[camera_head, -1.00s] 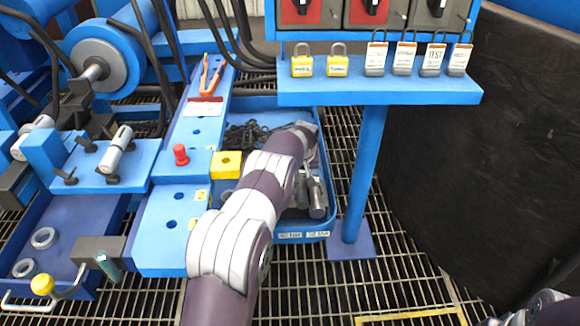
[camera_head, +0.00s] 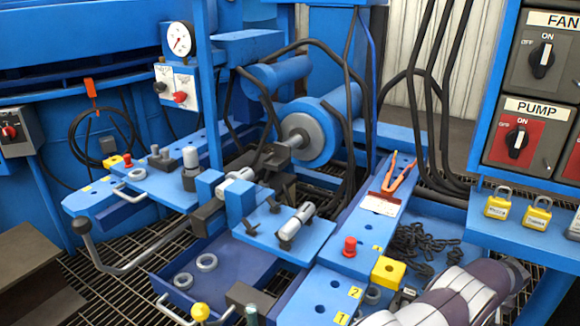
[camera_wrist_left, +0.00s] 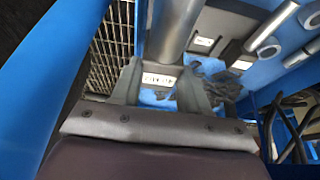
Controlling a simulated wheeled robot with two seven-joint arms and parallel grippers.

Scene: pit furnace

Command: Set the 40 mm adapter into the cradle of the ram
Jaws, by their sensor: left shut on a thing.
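In the left wrist view my left gripper (camera_wrist_left: 160,88) is shut on a grey metal cylinder (camera_wrist_left: 175,28), which stands between its fingers. I cannot read its size. Labels on the blue tray show behind the fingertips. In the head view my left arm comes in at the lower right; its gripper and the cylinder are hidden there. The ram (camera_head: 318,125), a blue cylinder with a grey face and rod, is at the centre back. A dark block (camera_head: 272,157) sits at its rod end; I cannot tell whether this is the cradle. My right gripper is not in view.
A silver cylinder (camera_head: 297,222) lies on a blue plate left of the bench strip. A red knob (camera_head: 349,246) and a yellow block (camera_head: 388,271) stand on the strip. Chain (camera_head: 413,243) lies beyond. More cylinders (camera_wrist_left: 275,38) show in the wrist view. A lever (camera_head: 135,268) juts forward.

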